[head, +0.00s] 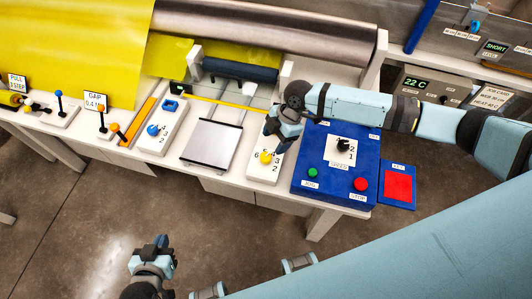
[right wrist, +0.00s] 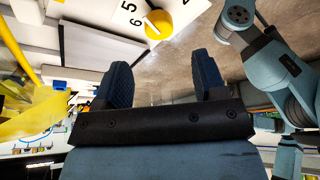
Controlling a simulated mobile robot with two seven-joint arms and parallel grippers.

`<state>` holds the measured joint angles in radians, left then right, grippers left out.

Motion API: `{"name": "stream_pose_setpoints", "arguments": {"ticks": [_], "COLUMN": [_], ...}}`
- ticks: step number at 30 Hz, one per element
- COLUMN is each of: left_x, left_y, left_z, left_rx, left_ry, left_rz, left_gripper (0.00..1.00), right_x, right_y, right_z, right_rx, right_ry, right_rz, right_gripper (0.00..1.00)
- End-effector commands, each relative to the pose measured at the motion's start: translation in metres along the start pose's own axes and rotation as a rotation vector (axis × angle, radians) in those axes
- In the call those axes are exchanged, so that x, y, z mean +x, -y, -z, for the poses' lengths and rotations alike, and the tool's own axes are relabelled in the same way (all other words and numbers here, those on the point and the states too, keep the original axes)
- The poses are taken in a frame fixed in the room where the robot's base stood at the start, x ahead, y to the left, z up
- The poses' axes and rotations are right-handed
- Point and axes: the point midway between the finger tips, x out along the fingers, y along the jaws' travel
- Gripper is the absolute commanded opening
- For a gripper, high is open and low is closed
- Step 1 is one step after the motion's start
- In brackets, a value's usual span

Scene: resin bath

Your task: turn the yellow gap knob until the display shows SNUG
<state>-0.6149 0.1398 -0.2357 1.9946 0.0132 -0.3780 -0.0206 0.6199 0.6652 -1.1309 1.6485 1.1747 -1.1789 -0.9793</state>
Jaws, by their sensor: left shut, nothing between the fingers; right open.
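The yellow gap knob (head: 265,158) sits on a white panel with printed numbers, left of the blue control box. It also shows at the top of the right wrist view (right wrist: 159,24), with numbers 5 and 6 beside it. My right gripper (head: 280,138) is open, just above and to the right of the knob; its two fingers (right wrist: 153,82) stand apart with nothing between them, and the knob lies beyond their tips. My left gripper (head: 157,248) is shut and empty over the floor, away from the bench. A small dark display (head: 180,88) stands by the roller; its text is too small to read.
The blue control box (head: 318,183) with a black dial, green and red buttons stands close right of the knob. A grey plate (head: 211,142) and a white panel with a blue knob (head: 153,130) lie to the left. Another display (head: 494,47) reads SHORT.

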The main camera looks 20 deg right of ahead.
Motion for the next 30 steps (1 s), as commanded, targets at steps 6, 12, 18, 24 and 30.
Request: {"name": "stream_pose_setpoints", "arguments": {"ticks": [6,12,18,24,30], "left_x": [-0.002,-0.002,-0.002,-0.002,-0.002], "left_y": [0.0,0.001,0.001,0.001,0.001], "left_z": [0.003,0.004,0.004,0.004,0.004], "left_rx": [0.001,0.001,0.001,0.001,0.0], "left_ry": [0.0,0.0,0.0,0.0,0.0], "left_rz": [0.001,0.001,0.001,0.001,0.001], "left_gripper": [0.0,0.0,0.0,0.0,0.0], "right_x": [0.045,0.069,0.077,0.077,0.076], "right_y": [0.0,0.0,0.0,0.0,0.0], "right_z": [0.001,0.0,0.0,0.0,0.0], "right_rx": [0.002,0.001,0.001,0.001,0.001], "right_ry": [-0.001,0.0,0.001,0.0,0.001], "right_rz": [0.0,0.0,-0.002,-0.002,-0.002], "right_gripper": [0.64,0.64,0.64,0.64,0.18]}}
